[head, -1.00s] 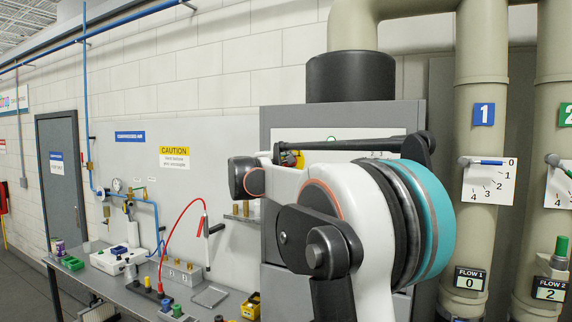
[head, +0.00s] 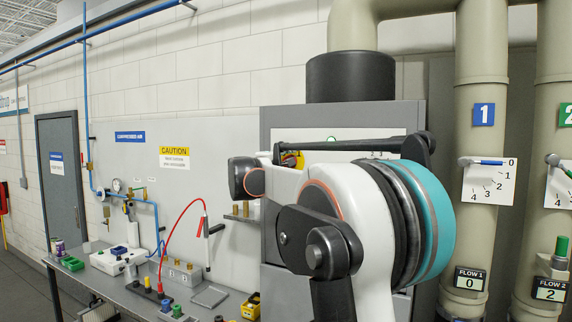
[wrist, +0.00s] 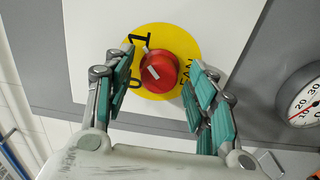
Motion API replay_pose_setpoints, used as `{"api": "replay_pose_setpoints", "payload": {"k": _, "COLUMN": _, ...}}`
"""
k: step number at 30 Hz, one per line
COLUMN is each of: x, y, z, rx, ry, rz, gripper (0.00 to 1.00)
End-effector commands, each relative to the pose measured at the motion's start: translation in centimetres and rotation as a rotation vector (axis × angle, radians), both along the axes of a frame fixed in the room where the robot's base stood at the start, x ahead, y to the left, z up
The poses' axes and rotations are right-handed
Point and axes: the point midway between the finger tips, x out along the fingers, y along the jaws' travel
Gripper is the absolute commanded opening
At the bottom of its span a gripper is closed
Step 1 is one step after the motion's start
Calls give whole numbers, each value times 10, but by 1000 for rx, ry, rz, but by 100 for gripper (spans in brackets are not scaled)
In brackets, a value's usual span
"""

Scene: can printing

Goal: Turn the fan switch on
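The fan switch (wrist: 159,72) is a red round knob with a white mark, on a yellow disc (wrist: 181,41) lettered "FAN" with "0" and "1". In the wrist view the disc is on a white panel. My gripper (wrist: 161,84) has its two teal-padded fingers apart, one on each side of the knob. The fingers look open, with visible gaps to the knob; I cannot tell how far their tips are from it in depth. In the head view my arm hides most of the cabinet (head: 342,115) front, and the gripper and knob do not show clearly.
A round dial gauge (wrist: 302,100) is right of the switch in the wrist view. In the head view, beige pipes with a flow 1 valve (head: 488,162) stand at right. A workbench (head: 137,290) with tools and small containers runs along the left wall.

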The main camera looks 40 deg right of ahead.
Motion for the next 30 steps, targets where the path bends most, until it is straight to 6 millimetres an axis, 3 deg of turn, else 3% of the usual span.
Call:
{"api": "replay_pose_setpoints", "payload": {"k": 8, "x": -2, "y": 8, "z": 1, "rx": 0, "ry": 1, "rz": 2, "gripper": 51}}
{"api": "replay_pose_setpoints", "payload": {"k": 21, "x": -34, "y": 84, "z": 0, "rx": 0, "ry": 0, "rz": 4, "gripper": 51}}
{"api": "replay_pose_setpoints", "payload": {"k": 30, "x": -45, "y": 110, "z": 0, "rx": 0, "ry": 0, "rz": 0, "gripper": 51}}
